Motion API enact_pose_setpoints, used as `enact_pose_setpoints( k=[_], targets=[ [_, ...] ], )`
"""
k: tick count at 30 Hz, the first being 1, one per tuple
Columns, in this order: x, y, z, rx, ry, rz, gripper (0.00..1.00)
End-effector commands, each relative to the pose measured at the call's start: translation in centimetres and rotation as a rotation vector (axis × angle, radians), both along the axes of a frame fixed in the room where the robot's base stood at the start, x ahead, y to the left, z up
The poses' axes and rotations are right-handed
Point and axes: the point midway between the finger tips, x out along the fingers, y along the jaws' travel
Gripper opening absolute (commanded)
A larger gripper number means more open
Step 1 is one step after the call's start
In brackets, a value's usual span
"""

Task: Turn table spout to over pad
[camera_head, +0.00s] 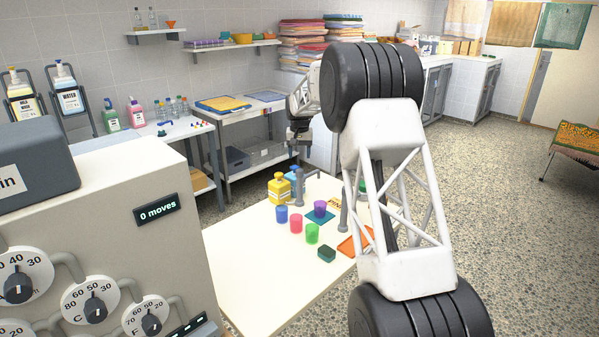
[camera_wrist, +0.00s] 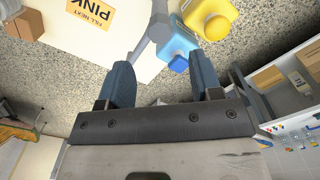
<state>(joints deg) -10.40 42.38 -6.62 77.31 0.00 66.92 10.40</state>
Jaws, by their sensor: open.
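A white table (camera_head: 250,270) stands in the middle of the head view. A grey table spout (camera_head: 300,187) rises at its back beside the bottles, its arm reaching right. A grey spout part also shows in the wrist view (camera_wrist: 157,28), beyond my fingers. A teal pad (camera_head: 318,218) lies near the spout with a purple cup (camera_head: 320,208) on it. An orange pad (camera_head: 351,243) lies farther right, partly hidden by my arm. My gripper (camera_head: 298,132) is above the table's back edge. In the wrist view my gripper (camera_wrist: 163,82) is open, with nothing between its blue fingers.
Blue (camera_head: 282,214), red (camera_head: 296,223) and green (camera_head: 312,233) cups and a dark green block (camera_head: 327,254) stand on the table. A yellow bottle (camera_head: 279,190) is close to the spout. A grey post (camera_head: 344,212) stands right. The table's front left is clear.

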Motion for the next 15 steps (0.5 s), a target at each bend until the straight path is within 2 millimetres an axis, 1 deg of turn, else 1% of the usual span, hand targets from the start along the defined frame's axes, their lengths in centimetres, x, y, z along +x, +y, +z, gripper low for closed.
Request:
enact_pose_setpoints(
  k=[8,11,15],
  targets=[
    [0.0,0.0,-0.2,0.0,0.0,0.0,0.59],
    [0.0,0.0,-0.7,0.0,0.0,0.0,0.59],
    [0.0,0.0,-1.8,0.0,0.002,0.0,0.59]
  ],
)
